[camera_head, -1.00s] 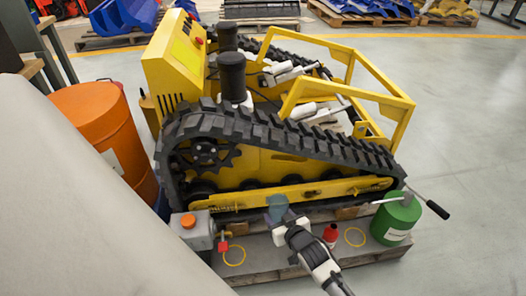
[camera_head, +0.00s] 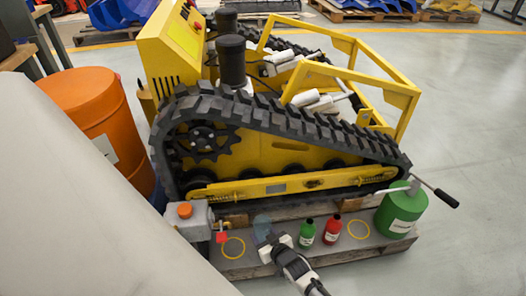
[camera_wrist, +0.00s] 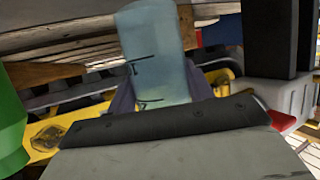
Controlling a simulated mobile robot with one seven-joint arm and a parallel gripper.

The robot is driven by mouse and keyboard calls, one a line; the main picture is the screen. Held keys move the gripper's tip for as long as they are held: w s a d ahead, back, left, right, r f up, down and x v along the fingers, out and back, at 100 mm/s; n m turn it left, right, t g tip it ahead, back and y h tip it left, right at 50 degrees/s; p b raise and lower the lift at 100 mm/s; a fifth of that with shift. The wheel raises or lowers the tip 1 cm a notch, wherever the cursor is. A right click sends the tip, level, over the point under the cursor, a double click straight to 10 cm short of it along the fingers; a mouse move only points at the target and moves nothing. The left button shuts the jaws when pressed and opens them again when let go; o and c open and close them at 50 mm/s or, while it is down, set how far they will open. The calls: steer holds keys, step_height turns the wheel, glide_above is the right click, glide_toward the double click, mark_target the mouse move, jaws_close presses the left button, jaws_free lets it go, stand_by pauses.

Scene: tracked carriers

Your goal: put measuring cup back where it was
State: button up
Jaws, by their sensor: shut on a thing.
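The measuring cup (camera_head: 262,222) is a bluish, see-through vessel. My gripper (camera_head: 267,240) is shut on it at the front of the wooden pallet (camera_head: 300,262), between the left yellow ring (camera_head: 233,248) and the green bottle (camera_head: 306,233). In the wrist view the cup (camera_wrist: 152,60) stands between my dark fingertips (camera_wrist: 160,98), with dark marks on its side. Its base is hidden, so I cannot tell whether it touches the pallet. The right yellow ring (camera_head: 358,229) lies flat and empty, beyond the red bottle (camera_head: 332,230). The left ring is also empty.
The yellow tracked carrier (camera_head: 285,150) stands close behind. A grey box with an orange knob (camera_head: 185,210) and a red tag (camera_head: 221,237) is left of the left ring. A green can (camera_head: 400,212) with a spout stands at the right. An orange drum (camera_head: 108,130) is farther left.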

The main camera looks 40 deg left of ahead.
mark_target(263, 240)
steer(key=shift+f+b, duration=0.7)
steer(key=shift+f, duration=1.45)
steer(key=shift+f, duration=0.1)
steer(key=o, duration=1.2)
